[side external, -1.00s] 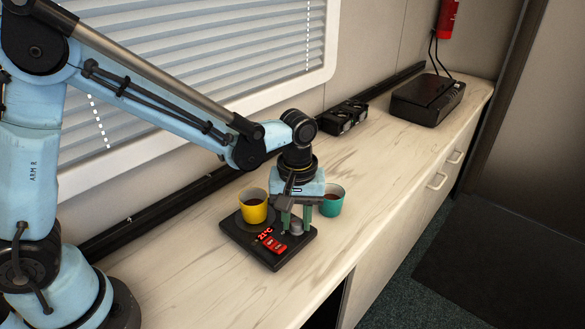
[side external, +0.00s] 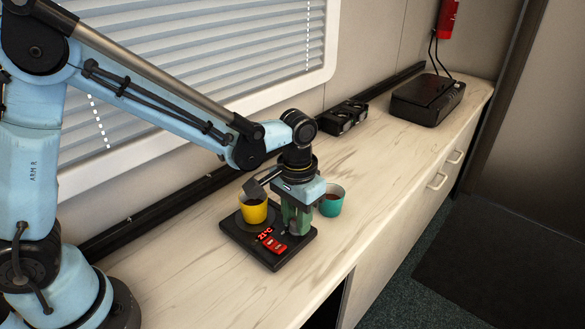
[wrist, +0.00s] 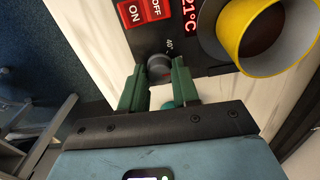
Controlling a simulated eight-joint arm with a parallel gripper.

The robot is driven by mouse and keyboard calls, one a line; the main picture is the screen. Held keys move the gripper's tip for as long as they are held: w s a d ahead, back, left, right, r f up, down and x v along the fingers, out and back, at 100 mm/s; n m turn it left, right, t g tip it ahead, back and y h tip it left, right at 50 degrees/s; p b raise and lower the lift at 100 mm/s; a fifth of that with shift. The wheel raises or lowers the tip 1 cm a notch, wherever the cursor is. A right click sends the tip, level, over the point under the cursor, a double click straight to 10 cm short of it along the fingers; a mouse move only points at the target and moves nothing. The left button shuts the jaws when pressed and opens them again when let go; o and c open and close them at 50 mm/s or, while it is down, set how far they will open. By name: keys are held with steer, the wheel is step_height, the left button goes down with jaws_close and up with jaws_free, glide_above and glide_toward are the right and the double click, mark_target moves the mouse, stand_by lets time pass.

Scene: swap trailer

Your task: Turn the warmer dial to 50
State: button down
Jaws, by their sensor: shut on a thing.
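The warmer (side external: 275,262) is a flat black plate unit on the counter, with a red display (wrist: 188,18) reading 21°C and a red ON/OFF switch (side external: 273,244). Its grey dial (wrist: 159,67) sits between the green fingers of my gripper (side external: 296,231), which is shut on it from above. In the wrist view a small "40°" mark shows just beside the dial; the dial's pointer is not clear. In the side view the fingers hide most of the dial. A yellow cup (side external: 254,211) with dark liquid stands on the warmer's round plate.
A teal cup (side external: 332,202) with dark liquid stands close behind my gripper, to the right. A black box (side external: 428,100) and a dark two-part device (side external: 343,118) sit farther back along the wall. The counter (side external: 390,165) between is clear.

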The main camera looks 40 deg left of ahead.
stand_by(0.4)
steer(key=c, duration=0.8)
jaws_free()
step_height(320, 180, up, 12)
steer(key=shift+r, duration=0.1)
steer(key=s+a+t, duration=0.2)
steer(key=s+a, duration=0.1)
steer(key=s+a+f+t, duration=0.1)
steer(key=s+a+t, duration=0.1)
steer(key=s+a, duration=0.1)
steer(key=s+a+t, duration=0.3)
steer(key=a, duration=0.2)
steer(key=shift+f+n, duration=0.3)
steer(key=shift+f, duration=0.05)
